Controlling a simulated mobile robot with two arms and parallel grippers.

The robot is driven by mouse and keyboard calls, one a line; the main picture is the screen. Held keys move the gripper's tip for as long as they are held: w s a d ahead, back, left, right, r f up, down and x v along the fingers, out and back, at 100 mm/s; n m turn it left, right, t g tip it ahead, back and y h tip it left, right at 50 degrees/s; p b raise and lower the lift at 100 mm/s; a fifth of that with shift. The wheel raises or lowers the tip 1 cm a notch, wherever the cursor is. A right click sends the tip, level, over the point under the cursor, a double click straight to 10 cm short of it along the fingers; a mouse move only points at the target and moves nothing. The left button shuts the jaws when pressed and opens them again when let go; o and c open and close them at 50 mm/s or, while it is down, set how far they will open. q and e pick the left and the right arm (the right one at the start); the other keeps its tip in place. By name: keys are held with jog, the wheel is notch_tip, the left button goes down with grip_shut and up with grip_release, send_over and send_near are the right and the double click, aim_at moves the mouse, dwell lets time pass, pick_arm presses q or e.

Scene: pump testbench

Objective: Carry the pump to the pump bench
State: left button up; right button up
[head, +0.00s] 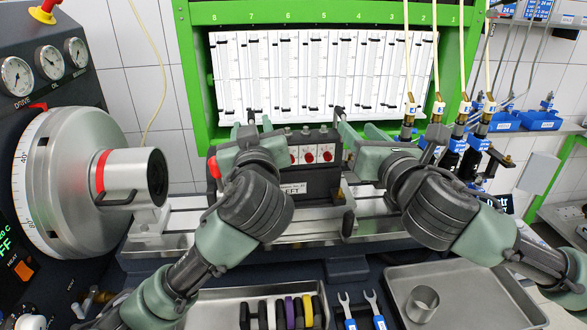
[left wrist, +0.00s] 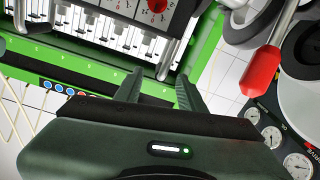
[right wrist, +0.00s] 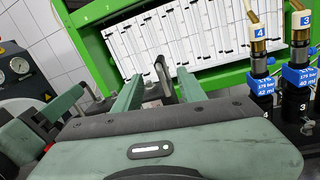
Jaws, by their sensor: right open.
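The pump (head: 318,178) is a dark block with red round marks on a pale strip and several metal fittings along its top. It stands upright on the metal rails of the pump bench (head: 200,222), in front of the white gauge panel. My left gripper (head: 252,128) is at its left side, fingers open. The left wrist view shows an empty gap between the fingers, with part of the pump (left wrist: 130,12) beyond. My right gripper (head: 357,128) is open at the pump's upper right. The arms hide parts of the pump's sides; contact with it cannot be told.
A large silver drive wheel (head: 72,180) with a protruding hub stands close on the left. Brass-topped injectors (head: 437,108) hang on the right. Below are a tray of coloured rings (head: 205,312) and a nearly empty metal tray (head: 470,295) with a cup. A red-tipped lever (left wrist: 262,72) is near my left gripper.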

aim_at(250, 112)
pick_arm(q)
jog(key=x, duration=0.8)
jog(key=shift+s, duration=0.1)
pick_arm(e)
jog(key=x, duration=0.7)
jog(key=shift+w+a+f, duration=0.1)
jog(key=shift+w+f, duration=0.05)
jog(key=shift+w, duration=0.25)
pick_arm(q)
jog(key=shift+s, duration=0.1)
grip_shut()
pick_arm(e)
grip_shut()
pick_arm(q)
jog(key=shift+r, duration=0.2)
pick_arm(e)
jog(key=shift+r, duration=0.3)
pick_arm(q)
jog(key=shift+r, duration=0.1)
pick_arm(e)
jog(key=shift+w, duration=0.1)
